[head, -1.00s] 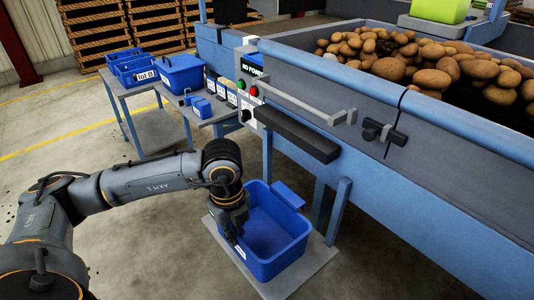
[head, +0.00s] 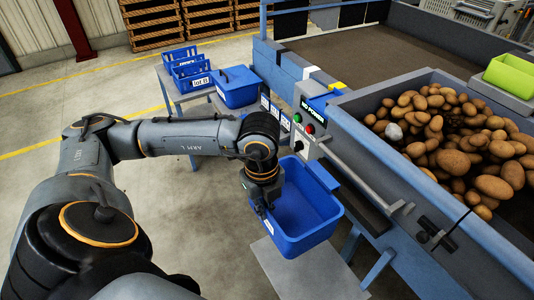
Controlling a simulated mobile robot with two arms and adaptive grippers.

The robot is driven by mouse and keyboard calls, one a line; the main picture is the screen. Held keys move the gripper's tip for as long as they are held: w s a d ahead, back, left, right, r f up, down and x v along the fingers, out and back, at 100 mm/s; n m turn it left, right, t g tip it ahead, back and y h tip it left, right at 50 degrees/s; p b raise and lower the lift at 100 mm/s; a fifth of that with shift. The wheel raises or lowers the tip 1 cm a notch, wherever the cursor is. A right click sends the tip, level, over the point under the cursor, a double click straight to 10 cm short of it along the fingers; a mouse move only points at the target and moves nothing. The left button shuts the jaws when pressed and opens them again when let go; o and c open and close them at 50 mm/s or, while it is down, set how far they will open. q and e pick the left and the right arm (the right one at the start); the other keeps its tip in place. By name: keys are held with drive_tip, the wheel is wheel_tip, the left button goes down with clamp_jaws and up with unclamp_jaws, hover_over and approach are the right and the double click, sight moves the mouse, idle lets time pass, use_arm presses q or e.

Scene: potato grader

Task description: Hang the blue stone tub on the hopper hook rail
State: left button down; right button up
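The blue tub (head: 290,244) is in the middle of the head view, open side up, and looks empty. It appears raised above the low grey stand (head: 292,278), close beside the hopper's side. My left gripper (head: 262,208) points down at the tub's left rim and appears shut on it; the fingertips are partly hidden. The tub's far-right flap (head: 324,173) is near the dark bar (head: 352,203) on the hopper side. A grey rail (head: 362,176) runs along the hopper above that bar. Whether flap and bar touch cannot be told. My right gripper is out of view.
The hopper (head: 450,235) holds many potatoes and a pale stone (head: 393,132). A control box (head: 304,132) with buttons stands just behind the tub. Blue crates (head: 190,70) and a lidded blue bin (head: 236,90) sit on side tables. Open floor lies at left.

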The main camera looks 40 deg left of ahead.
use_arm(q)
drive_tip(key=shift+w+a+r+p, duration=0.1)
drive_tip(key=shift+a+r+p, duration=0.1)
drive_tip(key=shift+r, duration=0.25)
drive_tip(key=shift+w+a+r+p, duration=0.1)
drive_tip(key=shift+r+p, duration=0.1)
drive_tip(key=shift+r, duration=0.25)
drive_tip(key=shift+w+d+f+b, duration=0.3)
drive_tip(key=shift+w+d+f, duration=0.3)
drive_tip(key=shift+w, duration=0.8)
drive_tip(key=shift+w+d+f+b, duration=0.25)
drive_tip(key=shift+w+d+f, duration=0.25)
drive_tip(key=shift+w, duration=0.85)
drive_tip(key=shift+w+d+f+b, duration=0.3)
drive_tip(key=shift+w+d+f, duration=0.3)
drive_tip(key=shift+w, duration=0.8)
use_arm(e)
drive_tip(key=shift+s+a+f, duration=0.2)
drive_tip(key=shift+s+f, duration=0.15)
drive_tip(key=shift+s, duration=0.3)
use_arm(q)
drive_tip(key=shift+a, duration=0.1)
drive_tip(key=c, duration=1.4)
unclamp_jaws()
drive_tip(key=shift+c, duration=0.2)
